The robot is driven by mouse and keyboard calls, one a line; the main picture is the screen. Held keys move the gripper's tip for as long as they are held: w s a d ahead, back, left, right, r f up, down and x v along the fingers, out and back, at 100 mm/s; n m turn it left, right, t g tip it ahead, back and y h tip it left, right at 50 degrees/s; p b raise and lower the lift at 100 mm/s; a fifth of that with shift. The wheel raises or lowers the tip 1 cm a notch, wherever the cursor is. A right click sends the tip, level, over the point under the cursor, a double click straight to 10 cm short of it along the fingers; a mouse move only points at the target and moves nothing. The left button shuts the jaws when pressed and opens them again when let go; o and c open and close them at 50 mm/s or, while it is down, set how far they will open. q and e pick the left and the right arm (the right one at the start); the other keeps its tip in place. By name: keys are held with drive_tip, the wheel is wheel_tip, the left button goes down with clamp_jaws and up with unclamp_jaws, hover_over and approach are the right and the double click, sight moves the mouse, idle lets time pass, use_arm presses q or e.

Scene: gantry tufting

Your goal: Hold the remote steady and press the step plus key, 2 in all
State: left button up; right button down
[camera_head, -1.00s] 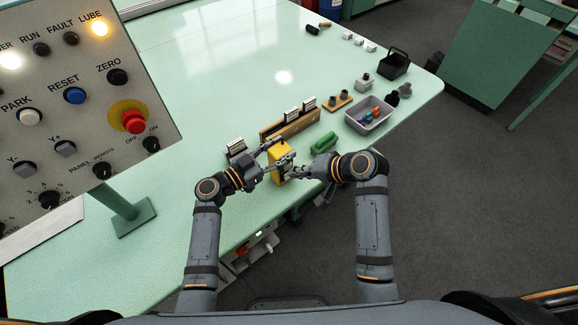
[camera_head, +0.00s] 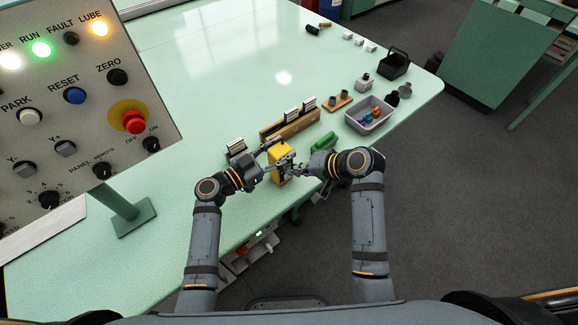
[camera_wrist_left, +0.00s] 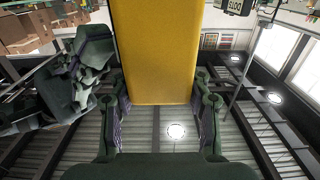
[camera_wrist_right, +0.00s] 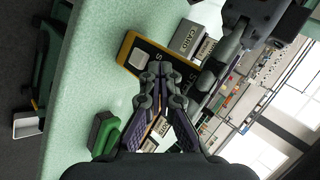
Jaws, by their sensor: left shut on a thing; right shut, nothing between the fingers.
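The remote (camera_head: 277,161) is a yellow box with a dark face, held upright over the front of the table. My left gripper (camera_head: 279,154) is shut on it, and in the left wrist view its yellow back (camera_wrist_left: 153,50) fills the space between the fingers. My right gripper (camera_head: 291,170) is shut and empty, close to the face of the remote. In the right wrist view its closed fingertips (camera_wrist_right: 158,70) overlap the yellow and black remote (camera_wrist_right: 134,56). The step plus key is hidden behind them, and I cannot tell whether they touch it.
On the control panel (camera_head: 85,120) the RUN lamp (camera_head: 41,49) glows green and the LUBE lamp (camera_head: 100,28) amber. A green block (camera_head: 324,142) lies right of the remote. A wooden card rack (camera_head: 290,128) stands behind. A grey bin (camera_head: 377,126) is farther right. The table's far left is clear.

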drive_tip(key=shift+s+d, duration=0.55)
drive_tip(key=shift+s, duration=0.25)
drive_tip(key=s+d, duration=0.1)
drive_tip(key=s, duration=0.1)
drive_tip(key=s+d, duration=0.2)
idle(0.5)
idle(1.7)
use_arm(q)
drive_tip(key=o, duration=1.5)
